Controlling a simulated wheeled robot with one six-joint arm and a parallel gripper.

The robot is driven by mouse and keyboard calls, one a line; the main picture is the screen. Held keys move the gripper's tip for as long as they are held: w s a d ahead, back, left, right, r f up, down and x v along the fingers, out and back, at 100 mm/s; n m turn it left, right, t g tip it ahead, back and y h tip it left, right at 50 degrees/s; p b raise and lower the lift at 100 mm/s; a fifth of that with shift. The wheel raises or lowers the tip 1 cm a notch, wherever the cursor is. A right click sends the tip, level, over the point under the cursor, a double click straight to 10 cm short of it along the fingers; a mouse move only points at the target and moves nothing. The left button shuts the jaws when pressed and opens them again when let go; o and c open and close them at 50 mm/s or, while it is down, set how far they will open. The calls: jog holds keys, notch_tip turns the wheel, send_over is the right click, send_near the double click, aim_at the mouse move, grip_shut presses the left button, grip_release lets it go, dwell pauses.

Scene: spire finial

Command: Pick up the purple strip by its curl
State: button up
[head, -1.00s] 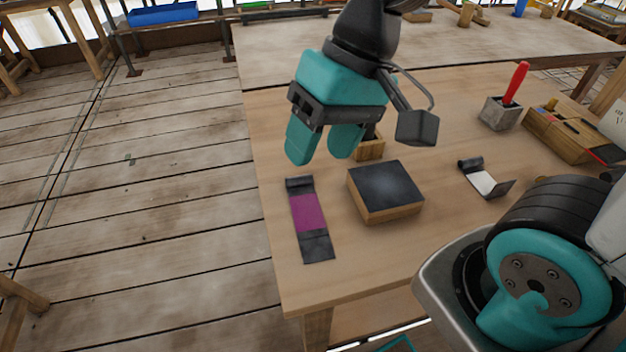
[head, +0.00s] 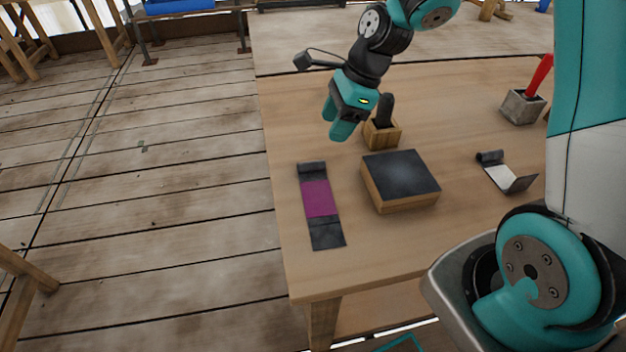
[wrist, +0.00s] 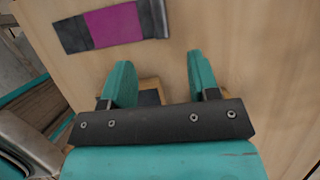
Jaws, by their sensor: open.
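The purple strip (head: 319,198) lies flat near the left edge of the wooden table, with dark grey ends. Its curl (head: 312,169) is the rolled dark end at the back, toward my gripper. In the wrist view the strip (wrist: 113,26) lies at the top, its curled end (wrist: 154,18) at the right. My gripper (head: 337,130) is above the table behind the curl, apart from it. In the wrist view its two teal fingers (wrist: 160,82) are spread, with nothing between them near the tips.
A dark-topped wooden block (head: 400,180) stands right of the strip. A small wooden holder (head: 382,134) with a dark upright piece is close behind it, beside my gripper. A white strip (head: 500,174) and a grey pot (head: 522,107) with a red tool are farther right.

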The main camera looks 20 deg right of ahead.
send_over(311, 162)
jog(key=d, duration=0.3)
jog(key=f, duration=0.4)
jog(key=shift+s+a+f, duration=0.1)
jog(key=shift+s+f, duration=0.25)
jog(key=shift+s, duration=0.05)
jog(key=shift+a+x, duration=0.15)
jog(key=shift+x, duration=1.2)
jog(key=shift+a+x, duration=0.1)
jog(key=shift+x, duration=1.2)
jog(key=shift+w+r, duration=0.1)
jog(key=shift+r, duration=0.05)
jog(key=c, duration=1)
grip_shut()
jog(key=shift+r, duration=0.1)
